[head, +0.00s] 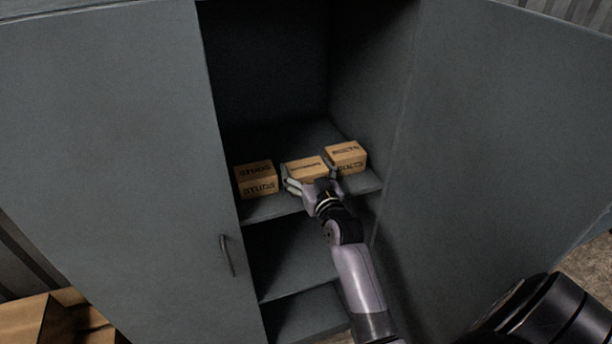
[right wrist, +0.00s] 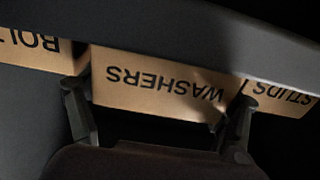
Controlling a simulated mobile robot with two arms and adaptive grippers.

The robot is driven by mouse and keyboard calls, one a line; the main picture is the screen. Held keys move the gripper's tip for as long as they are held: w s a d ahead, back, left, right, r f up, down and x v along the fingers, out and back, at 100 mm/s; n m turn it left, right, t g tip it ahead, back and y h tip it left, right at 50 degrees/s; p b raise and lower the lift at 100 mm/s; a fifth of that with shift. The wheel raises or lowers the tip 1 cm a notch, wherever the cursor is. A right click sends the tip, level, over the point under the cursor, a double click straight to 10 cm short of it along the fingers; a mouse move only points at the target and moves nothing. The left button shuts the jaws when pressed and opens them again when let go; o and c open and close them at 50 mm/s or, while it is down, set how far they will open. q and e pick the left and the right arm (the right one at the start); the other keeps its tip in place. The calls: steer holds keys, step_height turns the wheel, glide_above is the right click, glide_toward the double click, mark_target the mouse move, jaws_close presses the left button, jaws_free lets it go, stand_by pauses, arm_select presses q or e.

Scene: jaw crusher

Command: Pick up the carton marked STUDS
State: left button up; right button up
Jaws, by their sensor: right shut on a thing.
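The carton marked STUDS (head: 257,180) sits at the left end of the cabinet's upper visible shelf. In the right wrist view, which is upside down, part of the STUDS carton (right wrist: 283,97) shows at the right edge. My right gripper (head: 313,184) is at the middle carton, marked WASHERS (right wrist: 150,80), with a finger at each side of it. The gripper is shut on the WASHERS carton, not on the STUDS carton. The WASHERS carton also shows in the head view (head: 306,167), partly hidden by the gripper. My left gripper is not in view.
A third carton (head: 346,155), marked BOLTS, is at the shelf's right end. The grey cabinet's left door (head: 110,150) and right door (head: 490,150) stand open. Lower shelves (head: 285,265) look empty. Brown boxes (head: 40,322) are at bottom left.

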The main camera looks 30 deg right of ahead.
steer(key=c, duration=0.4)
steer(key=shift+r, duration=0.15)
steer(key=shift+c, duration=0.3)
